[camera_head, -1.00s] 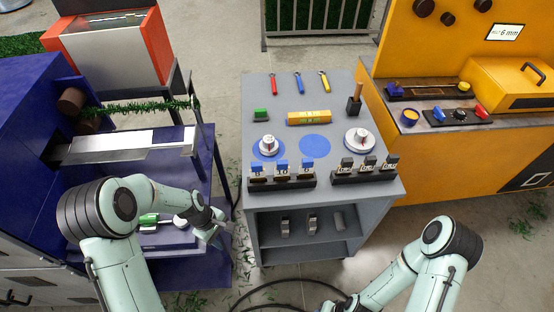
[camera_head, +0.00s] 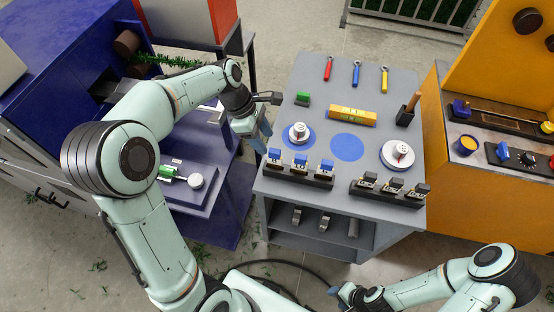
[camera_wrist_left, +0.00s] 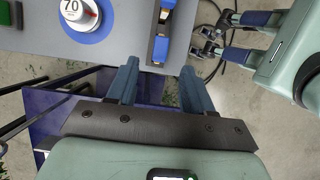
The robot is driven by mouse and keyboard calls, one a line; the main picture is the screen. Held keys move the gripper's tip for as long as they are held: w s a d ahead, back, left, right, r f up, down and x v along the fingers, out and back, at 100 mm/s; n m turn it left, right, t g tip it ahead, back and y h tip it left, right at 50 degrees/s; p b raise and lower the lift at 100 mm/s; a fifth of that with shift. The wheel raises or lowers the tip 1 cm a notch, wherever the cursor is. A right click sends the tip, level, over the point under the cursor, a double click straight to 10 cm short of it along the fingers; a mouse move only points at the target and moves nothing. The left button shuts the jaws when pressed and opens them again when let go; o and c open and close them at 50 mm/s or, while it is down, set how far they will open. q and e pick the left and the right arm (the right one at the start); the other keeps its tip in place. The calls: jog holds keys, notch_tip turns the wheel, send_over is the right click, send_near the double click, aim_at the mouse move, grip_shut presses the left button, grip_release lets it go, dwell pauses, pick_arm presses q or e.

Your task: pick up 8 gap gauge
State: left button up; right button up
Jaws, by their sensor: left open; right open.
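A dark rack (camera_head: 297,176) on the front left of the grey cart holds small upright gauges with blue tops (camera_head: 300,161). A second rack (camera_head: 386,199) to its right holds gauges with dark tops (camera_head: 395,185). Their labels are too small to read, so I cannot tell which is the 8 gauge. In the left wrist view, blue-topped gauges (camera_wrist_left: 160,47) stand beyond my fingertips. My left gripper (camera_head: 270,122) is open and empty, left of the left rack; it also shows in the wrist view (camera_wrist_left: 160,75). My right gripper (camera_head: 342,293) is low in front of the cart.
A white dial (camera_head: 299,133) on a blue disc, another dial (camera_head: 397,154), a yellow block (camera_head: 351,116), a green block (camera_head: 303,98) and wrenches (camera_head: 356,73) lie on the cart. A blue machine (camera_head: 190,150) stands left, an orange machine (camera_head: 490,120) right.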

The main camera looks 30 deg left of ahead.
aim_at(277, 157)
pick_arm(q)
jog(key=x, duration=0.9)
jog(key=shift+d+f+b, duration=0.2)
jog(key=shift+d+b, duration=0.05)
jog(key=shift+b, duration=0.05)
jog(key=shift+c, duration=0.3)
jog(key=shift+w, duration=0.1)
grip_shut()
